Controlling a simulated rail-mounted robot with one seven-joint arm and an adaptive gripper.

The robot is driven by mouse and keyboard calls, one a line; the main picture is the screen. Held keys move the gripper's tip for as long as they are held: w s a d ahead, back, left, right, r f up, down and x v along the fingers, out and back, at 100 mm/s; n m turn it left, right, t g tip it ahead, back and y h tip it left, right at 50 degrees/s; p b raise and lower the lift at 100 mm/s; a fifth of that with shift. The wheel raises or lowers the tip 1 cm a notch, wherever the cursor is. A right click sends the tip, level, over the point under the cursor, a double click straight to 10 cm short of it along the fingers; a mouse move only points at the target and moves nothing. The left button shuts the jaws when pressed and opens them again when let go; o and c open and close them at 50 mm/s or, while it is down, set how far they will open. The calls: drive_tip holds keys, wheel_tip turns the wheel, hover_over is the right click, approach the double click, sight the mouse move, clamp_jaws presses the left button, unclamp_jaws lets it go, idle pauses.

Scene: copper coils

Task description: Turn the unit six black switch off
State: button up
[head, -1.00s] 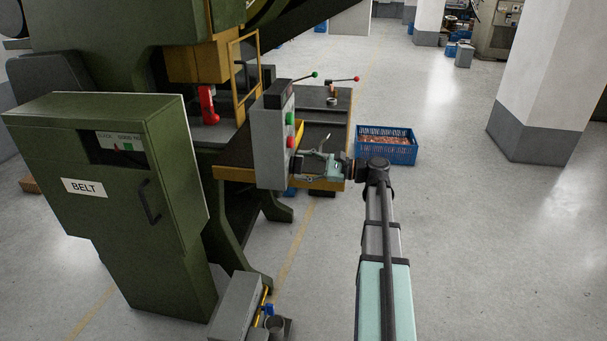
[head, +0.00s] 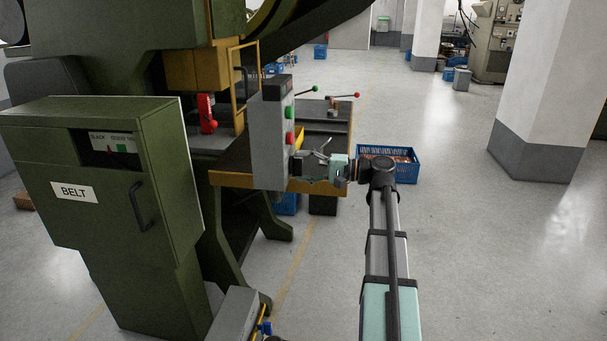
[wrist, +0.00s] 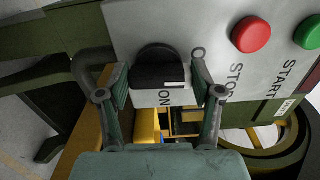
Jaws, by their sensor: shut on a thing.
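The black switch (wrist: 158,65) is a round knob on the grey control panel (wrist: 200,25), seen in the wrist view. A white mark shows on its lower right part, near the printed word ON. A letter O shows to its right; the rest of that label is hidden behind a finger. My gripper (wrist: 158,84) has one finger on each side of the knob and is shut on it. In the head view my gripper (head: 312,165) is at the lower right side of the grey control box (head: 267,140); the knob is hidden there.
A red STOP button (wrist: 251,35) and a green START button (wrist: 310,32) sit close by on the panel. The green BELT cabinet (head: 100,200) stands at the left. A blue crate (head: 405,175) is behind my wrist. Open floor lies to the right.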

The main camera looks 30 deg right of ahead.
drive_tip(key=shift+n+b, duration=0.3)
drive_tip(key=shift+n, duration=0.1)
drive_tip(key=o, duration=1.1)
drive_tip(key=shift+o, duration=0.2)
drive_tip(key=v, duration=1.2)
